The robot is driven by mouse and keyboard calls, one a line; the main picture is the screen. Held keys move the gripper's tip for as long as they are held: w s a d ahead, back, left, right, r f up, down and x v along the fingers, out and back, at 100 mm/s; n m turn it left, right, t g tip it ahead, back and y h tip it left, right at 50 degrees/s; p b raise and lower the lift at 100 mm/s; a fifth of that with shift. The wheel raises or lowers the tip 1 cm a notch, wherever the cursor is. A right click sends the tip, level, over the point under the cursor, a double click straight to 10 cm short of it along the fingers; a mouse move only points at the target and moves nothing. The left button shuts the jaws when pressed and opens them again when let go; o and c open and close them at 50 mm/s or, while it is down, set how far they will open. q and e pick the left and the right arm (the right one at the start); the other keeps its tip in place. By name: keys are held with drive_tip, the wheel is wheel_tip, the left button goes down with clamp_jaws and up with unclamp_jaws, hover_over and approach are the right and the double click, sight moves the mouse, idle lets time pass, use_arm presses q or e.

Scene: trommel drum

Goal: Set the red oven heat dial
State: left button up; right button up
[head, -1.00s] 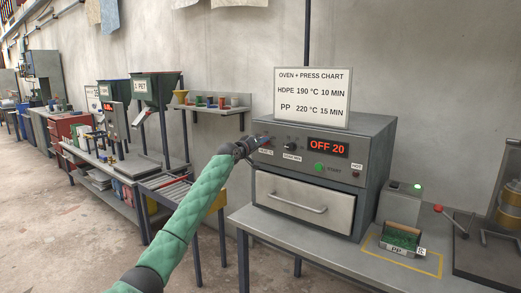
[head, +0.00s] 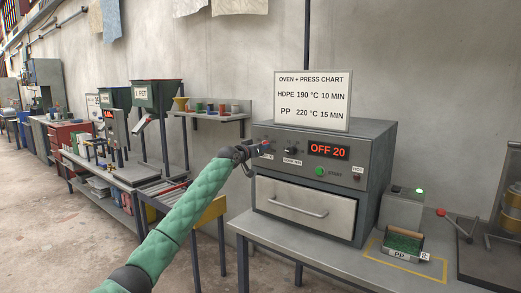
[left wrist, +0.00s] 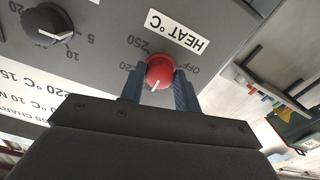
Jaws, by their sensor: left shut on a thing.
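The dial's white mark points down in the left wrist view, toward the gripper body. "OFF" and "250" are printed around the dial. In the head view my left gripper (head: 261,146) hides most of the dial. The oven (head: 376,165) has a display (head: 328,150) reading "OFF 20". My right gripper is not in view.
A black time knob (head: 291,151) is just right of the dial. A chart (head: 312,100) stands on the oven, reading HDPE 190 °C 10 MIN and PP 220 °C 15 MIN. A tray marked PP (head: 404,246) sits on the bench (head: 340,262) at right.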

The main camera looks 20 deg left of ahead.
use_arm(q)
drive_tip(key=shift+f, duration=0.25)
drive_tip(key=o, duration=1)
drive_tip(key=shift+r, duration=0.1)
drive_tip(key=b+v, duration=0.1)
drive_tip(key=v, duration=0.6)
drive_tip(key=shift+s+a, duration=0.1)
drive_tip(key=shift+s, duration=0.2)
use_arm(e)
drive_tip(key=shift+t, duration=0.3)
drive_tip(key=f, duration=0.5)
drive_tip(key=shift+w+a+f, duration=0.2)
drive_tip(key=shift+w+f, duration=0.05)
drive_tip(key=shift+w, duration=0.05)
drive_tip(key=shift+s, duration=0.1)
